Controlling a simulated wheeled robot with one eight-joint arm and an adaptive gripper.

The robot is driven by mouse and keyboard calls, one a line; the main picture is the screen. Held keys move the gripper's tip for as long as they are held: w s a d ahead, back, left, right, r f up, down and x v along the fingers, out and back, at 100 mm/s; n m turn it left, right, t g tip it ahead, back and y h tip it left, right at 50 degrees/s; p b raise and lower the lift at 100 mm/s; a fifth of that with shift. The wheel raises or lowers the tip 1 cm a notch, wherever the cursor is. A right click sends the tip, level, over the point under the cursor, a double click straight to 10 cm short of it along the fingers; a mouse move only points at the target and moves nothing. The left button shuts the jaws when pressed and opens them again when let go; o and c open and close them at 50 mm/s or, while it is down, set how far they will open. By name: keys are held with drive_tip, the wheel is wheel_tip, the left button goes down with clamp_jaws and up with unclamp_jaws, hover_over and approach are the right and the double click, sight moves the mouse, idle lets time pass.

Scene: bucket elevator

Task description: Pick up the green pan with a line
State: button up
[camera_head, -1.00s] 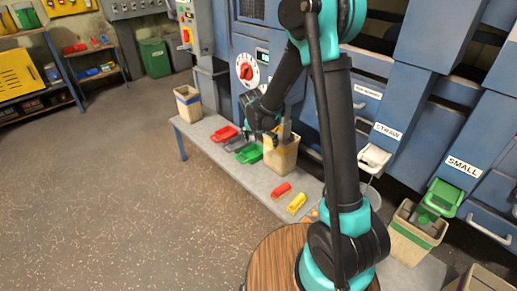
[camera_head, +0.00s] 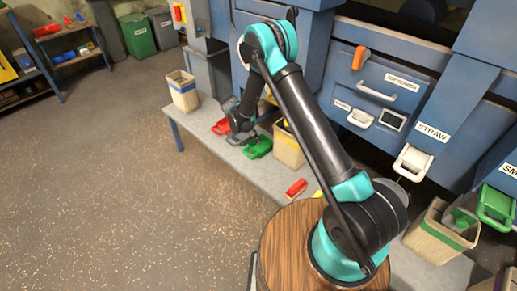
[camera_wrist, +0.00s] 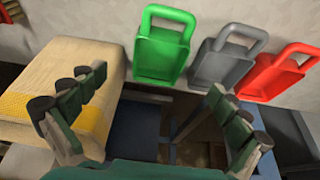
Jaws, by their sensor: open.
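The green pan (camera_head: 259,147) lies on the grey bench, just left of a tan bin. In the wrist view the green pan (camera_wrist: 162,52) stands out at the top centre, with its loop handle at the top. I cannot make out a line on it. My gripper (camera_wrist: 155,108) is open and empty, its two fingers spread wide. The green pan shows beyond the gap between them, apart from both. In the head view my gripper (camera_head: 240,132) is low over the bench, beside the green pan, partly hiding the grey pan.
A grey pan (camera_wrist: 222,62) and a red pan (camera_wrist: 277,76) lie right of the green one in the wrist view. The tan bin (camera_head: 288,147) stands close on the other side. Another red scoop (camera_head: 295,188) lies nearer on the bench (camera_head: 232,166). Blue machinery rises behind.

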approach(260, 150)
drive_tip(key=shift+a+f, duration=0.15)
drive_tip(key=shift+f, duration=0.5)
drive_tip(key=shift+w+x, duration=0.15)
drive_tip(key=shift+x, duration=1.15)
drive_tip(key=shift+w+x, duration=0.1)
drive_tip(key=shift+x, duration=1.25)
drive_tip(key=shift+r, duration=0.15)
drive_tip(key=c, duration=1)
drive_tip(key=shift+r, duration=0.1)
